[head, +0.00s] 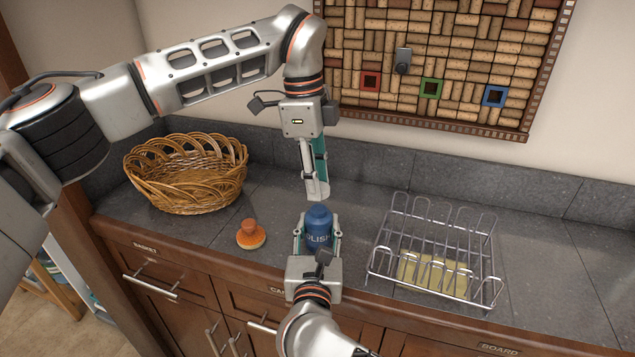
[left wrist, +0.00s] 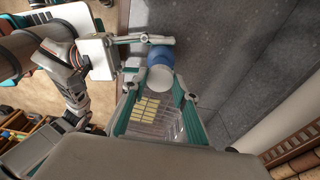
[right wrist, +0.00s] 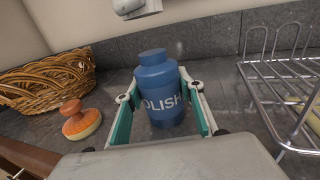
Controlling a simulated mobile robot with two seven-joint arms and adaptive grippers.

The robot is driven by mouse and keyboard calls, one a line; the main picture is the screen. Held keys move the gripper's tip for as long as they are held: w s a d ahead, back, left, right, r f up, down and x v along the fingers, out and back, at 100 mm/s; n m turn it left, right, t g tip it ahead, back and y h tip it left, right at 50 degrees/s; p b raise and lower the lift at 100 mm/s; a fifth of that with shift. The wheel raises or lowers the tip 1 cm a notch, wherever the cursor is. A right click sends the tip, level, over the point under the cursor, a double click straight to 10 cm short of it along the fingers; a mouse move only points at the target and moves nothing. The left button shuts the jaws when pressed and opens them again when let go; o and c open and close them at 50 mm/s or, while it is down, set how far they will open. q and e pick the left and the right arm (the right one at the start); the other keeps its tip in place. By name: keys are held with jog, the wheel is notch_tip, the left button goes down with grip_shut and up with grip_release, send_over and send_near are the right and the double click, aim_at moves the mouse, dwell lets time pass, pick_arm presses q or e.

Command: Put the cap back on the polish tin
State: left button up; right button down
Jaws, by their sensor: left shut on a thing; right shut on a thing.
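The blue polish tin (head: 319,234) stands upright near the counter's front, its lettering facing my right gripper (head: 318,242). That gripper is shut on the tin, one finger on each side, as the right wrist view shows (right wrist: 159,95). The tin's narrower blue neck is uncovered on top. My left gripper (head: 317,187) points down above and slightly behind the tin. A pale round thing, seemingly the cap (left wrist: 160,79), is between its fingers in the left wrist view, beside the blue tin (left wrist: 160,55). In the head view the fingers mostly hide it. A gap shows between left gripper and tin.
A wicker basket (head: 187,190) stands at the back left. An orange-topped round brush (head: 250,236) lies left of the tin. A wire rack (head: 484,250) with a yellow sponge-like block (head: 425,270) stands to the right. A corkboard (head: 440,60) hangs behind.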

aim_at(317, 208)
pick_arm(q)
jog(key=shift+f, duration=0.85)
jog(key=shift+f, duration=0.85)
jog(key=shift+f, duration=0.6)
